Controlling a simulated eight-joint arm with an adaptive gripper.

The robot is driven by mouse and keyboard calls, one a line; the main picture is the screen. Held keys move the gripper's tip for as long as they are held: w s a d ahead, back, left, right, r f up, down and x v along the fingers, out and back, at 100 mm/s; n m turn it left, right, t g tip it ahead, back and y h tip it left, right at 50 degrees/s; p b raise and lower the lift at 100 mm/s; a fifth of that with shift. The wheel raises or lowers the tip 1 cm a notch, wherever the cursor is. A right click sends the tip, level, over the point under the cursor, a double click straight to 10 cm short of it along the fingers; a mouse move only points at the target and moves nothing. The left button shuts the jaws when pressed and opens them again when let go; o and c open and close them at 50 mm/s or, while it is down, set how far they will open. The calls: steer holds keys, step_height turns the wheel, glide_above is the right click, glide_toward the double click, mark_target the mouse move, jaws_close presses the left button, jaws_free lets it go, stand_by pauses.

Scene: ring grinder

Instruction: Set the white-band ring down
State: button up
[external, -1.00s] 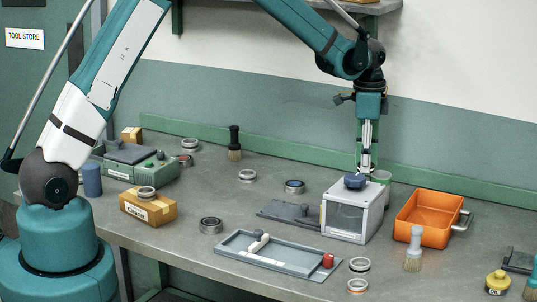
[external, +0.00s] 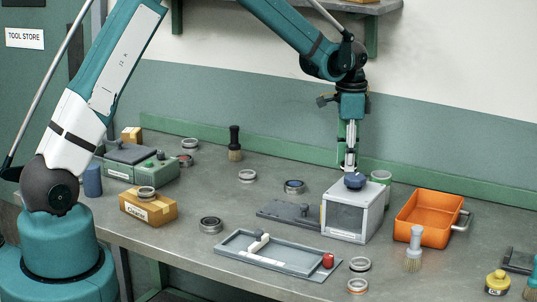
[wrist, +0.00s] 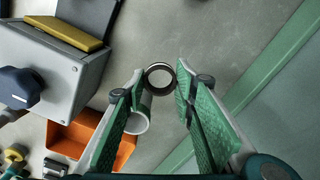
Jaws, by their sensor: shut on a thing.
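My gripper (external: 349,166) hangs pointing down behind the grey box with the window, to the left of the pale green cup. In the wrist view my gripper (wrist: 160,84) has its fingertips closed on a metal ring (wrist: 160,67), dark inside with a pale rim. I take it to be the white-band ring, though its band colour is hard to make out. In the external view the held ring is hidden behind the box. The bench (external: 290,165) lies below it; whether the ring touches the bench cannot be told.
The grey box (external: 345,222) with a blue knob (external: 355,181), the cup (external: 381,178) and the orange bin (external: 422,209) stand close to the gripper. A green rail (external: 300,162) runs behind.

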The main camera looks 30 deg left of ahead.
steer(key=shift+f, duration=2.7)
steer(key=shift+f, duration=1.85)
steer(key=shift+f, duration=0.15)
steer(key=o, duration=0.8)
steer(key=shift+o, duration=0.6)
step_height(320, 180, up, 12)
